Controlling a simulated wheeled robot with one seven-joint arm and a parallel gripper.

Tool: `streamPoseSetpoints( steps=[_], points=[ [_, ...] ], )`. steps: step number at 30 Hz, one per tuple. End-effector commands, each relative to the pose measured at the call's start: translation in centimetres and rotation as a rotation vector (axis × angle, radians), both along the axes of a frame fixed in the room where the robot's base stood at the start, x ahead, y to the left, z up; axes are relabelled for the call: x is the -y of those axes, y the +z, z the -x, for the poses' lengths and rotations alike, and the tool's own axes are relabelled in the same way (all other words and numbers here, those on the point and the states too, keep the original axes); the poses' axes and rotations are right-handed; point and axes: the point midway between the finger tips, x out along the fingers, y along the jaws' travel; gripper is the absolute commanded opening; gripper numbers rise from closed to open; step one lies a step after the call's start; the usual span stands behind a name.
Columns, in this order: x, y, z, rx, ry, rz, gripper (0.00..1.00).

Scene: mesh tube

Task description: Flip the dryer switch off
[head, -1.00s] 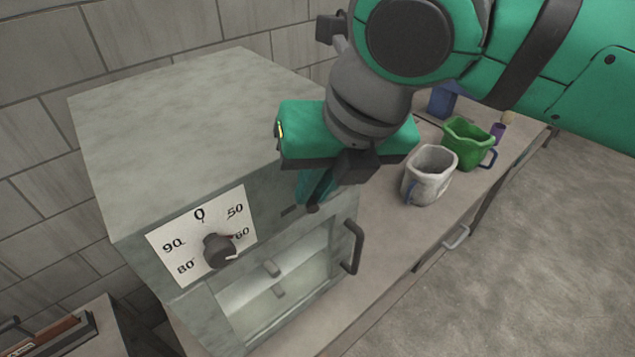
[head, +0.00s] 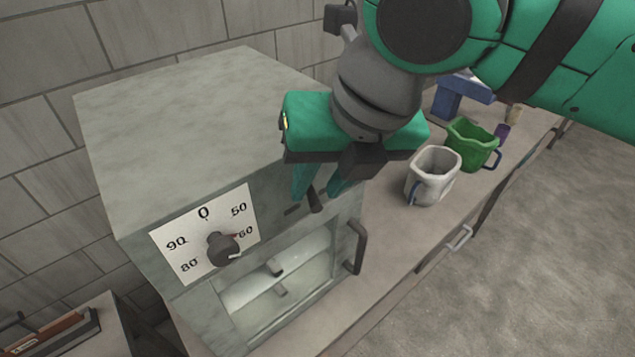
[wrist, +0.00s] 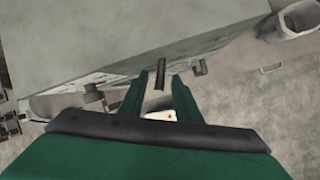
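The dryer (head: 190,115) is a grey box-shaped unit at the left of the head view. The dryer switch (head: 316,203) is a short dark lever on its front, up and right of the dial. My gripper (head: 318,194) is in front of the dryer with its green fingers apart, one on each side of the switch. In the wrist view the switch (wrist: 159,76) stands between the two open fingertips, with a gap visible on both sides. Part of the slot around the switch is hidden by the fingers.
A dark knob (head: 222,250) on a white dial and a dark door handle (head: 356,247) are close to my gripper. A white mug (head: 432,180), a green mug (head: 470,145) and a blue object (head: 450,100) stand on the counter to the right.

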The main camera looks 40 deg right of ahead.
Motion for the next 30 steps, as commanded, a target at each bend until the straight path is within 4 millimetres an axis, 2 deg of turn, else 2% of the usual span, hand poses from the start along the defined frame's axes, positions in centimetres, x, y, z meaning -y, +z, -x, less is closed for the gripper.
streamPoseSetpoints(
  steps=[9, 15, 21, 30],
  points=[
    [0.1, 5.2, 2.3, 0.003, -0.001, 0.001, 0.30],
    [0.2, 7.9, 3.5, 0.003, -0.001, 0.001, 0.30],
    [0.1, 8.9, 4.1, 0.002, 0.000, 0.000, 0.30],
    [0.1, 9.0, 4.1, 0.001, 0.001, 0.000, 0.30]
  ],
)
